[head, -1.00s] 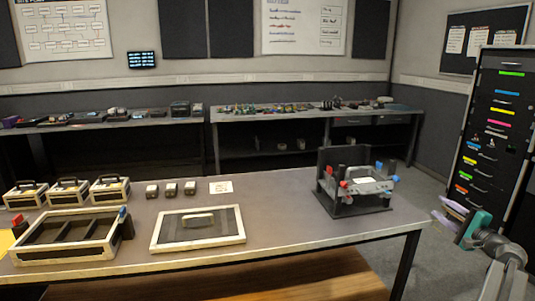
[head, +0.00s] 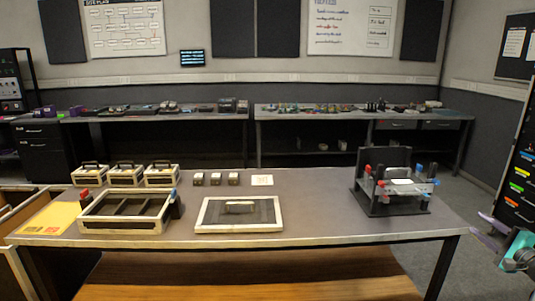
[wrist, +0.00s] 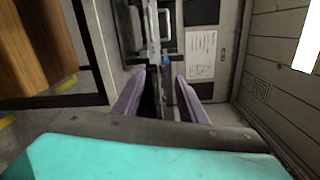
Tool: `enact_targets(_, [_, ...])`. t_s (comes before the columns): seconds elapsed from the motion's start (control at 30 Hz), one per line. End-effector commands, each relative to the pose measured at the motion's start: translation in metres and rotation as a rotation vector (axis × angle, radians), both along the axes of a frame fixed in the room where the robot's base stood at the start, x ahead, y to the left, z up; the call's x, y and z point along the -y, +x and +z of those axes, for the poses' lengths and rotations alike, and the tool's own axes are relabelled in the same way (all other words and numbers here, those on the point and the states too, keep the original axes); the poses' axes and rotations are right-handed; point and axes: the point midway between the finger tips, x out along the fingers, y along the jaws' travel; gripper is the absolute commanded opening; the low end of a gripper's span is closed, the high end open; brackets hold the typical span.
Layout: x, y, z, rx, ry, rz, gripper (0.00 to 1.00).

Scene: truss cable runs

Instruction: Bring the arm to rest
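My gripper (head: 488,230) is at the right edge of the head view, right of the table and clear of it, partly cut off by the frame. In the wrist view, its two purple fingers (wrist: 160,76) stand apart with nothing held between them. The wrist camera sees the room sideways, with dark and grey structures beyond the fingertips.
The table (head: 330,226) carries a black fixture (head: 392,207) with red and blue knobs at its right end. An open divided tray (head: 84,222), a framed panel (head: 206,222) and several small cases stand on it. A dark drawer cabinet (head: 522,170) is at the far right.

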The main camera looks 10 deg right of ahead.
Motion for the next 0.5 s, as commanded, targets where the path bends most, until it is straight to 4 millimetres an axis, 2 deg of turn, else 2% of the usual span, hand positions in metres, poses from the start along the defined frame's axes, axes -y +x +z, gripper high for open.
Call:
enact_targets(0.1, [0.0, -0.001, -0.011, -0.02, -0.002, 0.002, 0.38])
enact_targets(0.27, [-0.015, 0.009, -0.031, -0.059, -0.008, 0.027, 0.38])
enact_targets(0.5, [-0.057, 0.033, -0.074, -0.142, -0.021, 0.093, 0.38])
